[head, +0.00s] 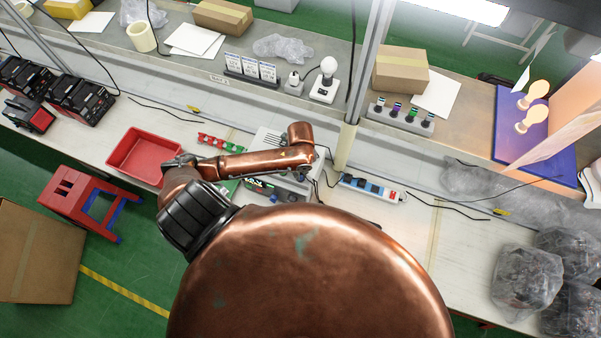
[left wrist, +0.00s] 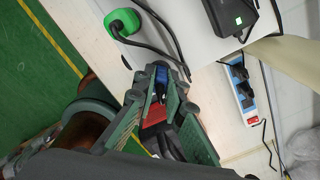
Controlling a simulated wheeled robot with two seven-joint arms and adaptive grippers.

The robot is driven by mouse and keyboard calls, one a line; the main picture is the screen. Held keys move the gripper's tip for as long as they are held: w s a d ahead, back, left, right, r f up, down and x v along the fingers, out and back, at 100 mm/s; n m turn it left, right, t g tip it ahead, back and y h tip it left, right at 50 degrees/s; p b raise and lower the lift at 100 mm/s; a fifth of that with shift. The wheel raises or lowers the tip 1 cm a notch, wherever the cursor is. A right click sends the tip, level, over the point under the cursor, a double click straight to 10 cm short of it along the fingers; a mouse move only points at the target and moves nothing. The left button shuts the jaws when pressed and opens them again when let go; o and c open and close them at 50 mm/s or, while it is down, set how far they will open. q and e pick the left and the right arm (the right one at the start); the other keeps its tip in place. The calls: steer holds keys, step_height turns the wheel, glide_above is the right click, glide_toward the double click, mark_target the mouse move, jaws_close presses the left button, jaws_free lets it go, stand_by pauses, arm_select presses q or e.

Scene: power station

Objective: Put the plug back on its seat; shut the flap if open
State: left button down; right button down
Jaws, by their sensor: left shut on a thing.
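My left gripper (left wrist: 160,80) is shut on a small dark blue thing, which looks like the plug (left wrist: 160,84); black cable runs close by. In the head view my copper arm and body cover most of this gripper. It is over the bench, left of the power strip (left wrist: 241,88) in the left wrist view and apart from it. The pale box (head: 278,146) sits beyond my forearm. A green rounded piece (left wrist: 122,22) with a black cable lies at the top of the left wrist view. The seat and flap cannot be made out. My right gripper is not in view.
The power strip also shows in the head view (head: 370,188). A red tray (head: 143,155) stands at left. Wrapped bundles (head: 527,278) fill the right; bare bench lies between them and the strip.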

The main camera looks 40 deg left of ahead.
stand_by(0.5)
arm_select(q)
steer(key=c, duration=1.9)
jaws_free()
step_height(320, 180, up, 12)
steer(key=shift+f, duration=0.1)
